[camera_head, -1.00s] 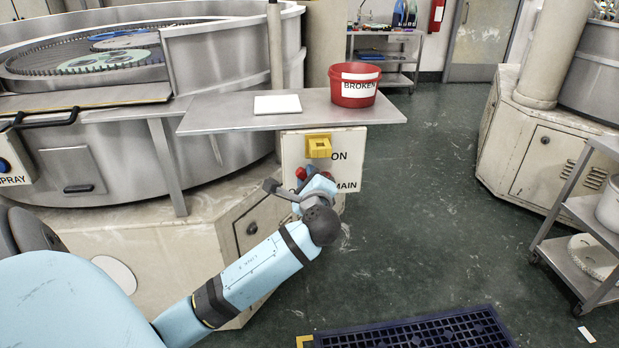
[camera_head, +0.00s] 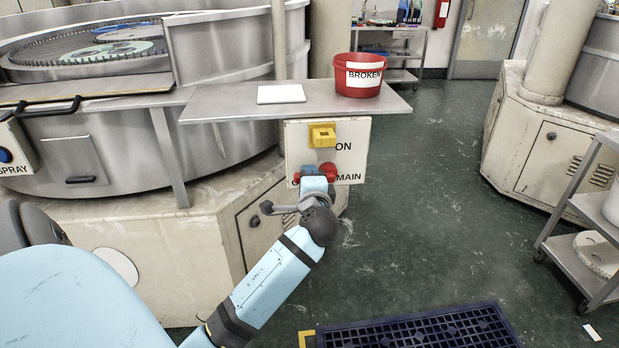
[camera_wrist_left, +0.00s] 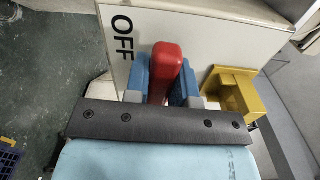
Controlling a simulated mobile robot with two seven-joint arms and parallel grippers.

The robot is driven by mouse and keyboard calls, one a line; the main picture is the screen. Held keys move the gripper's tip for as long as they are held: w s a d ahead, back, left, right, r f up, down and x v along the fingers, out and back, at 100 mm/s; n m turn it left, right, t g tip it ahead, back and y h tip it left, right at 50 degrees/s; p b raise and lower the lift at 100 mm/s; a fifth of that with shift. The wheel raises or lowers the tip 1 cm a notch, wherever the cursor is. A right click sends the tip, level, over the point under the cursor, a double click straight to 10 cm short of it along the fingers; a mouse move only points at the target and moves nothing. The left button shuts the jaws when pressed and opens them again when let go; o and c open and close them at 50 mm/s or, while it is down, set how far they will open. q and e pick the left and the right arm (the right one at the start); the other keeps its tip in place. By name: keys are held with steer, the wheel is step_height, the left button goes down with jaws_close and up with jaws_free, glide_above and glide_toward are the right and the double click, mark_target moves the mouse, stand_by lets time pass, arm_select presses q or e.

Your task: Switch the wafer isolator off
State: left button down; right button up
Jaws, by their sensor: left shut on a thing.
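The isolator is a cream panel (camera_head: 353,132) under the front of the steel shelf, marked ON at the upper right and MAIN at the lower right. A yellow block (camera_head: 323,135) sits at its top. My left gripper (camera_head: 316,170) is at the panel's lower part, below the yellow block, and hides much of the red handle (camera_head: 328,169). In the left wrist view, its blue fingers are shut on the red handle (camera_wrist_left: 166,66), one on each side. The word OFF (camera_wrist_left: 122,38) shows left of the handle and the yellow block (camera_wrist_left: 232,92) right of it. My right gripper is out of view.
On the shelf (camera_head: 235,105) above the panel are a white pad (camera_head: 281,94) and a red tub (camera_head: 358,76) labelled BROKEN. A large lapping machine (camera_head: 95,130) stands left. A blue floor grid (camera_head: 420,330) lies in front. Green floor right of the panel is clear.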

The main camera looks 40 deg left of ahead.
arm_select(q)
steer(key=shift+f+n, duration=0.2)
steer(key=shift+n, duration=0.1)
stand_by(0.4)
steer(key=c, duration=1)
jaws_free()
steer(key=shift+o, duration=0.2)
steer(key=shift+d, duration=0.1)
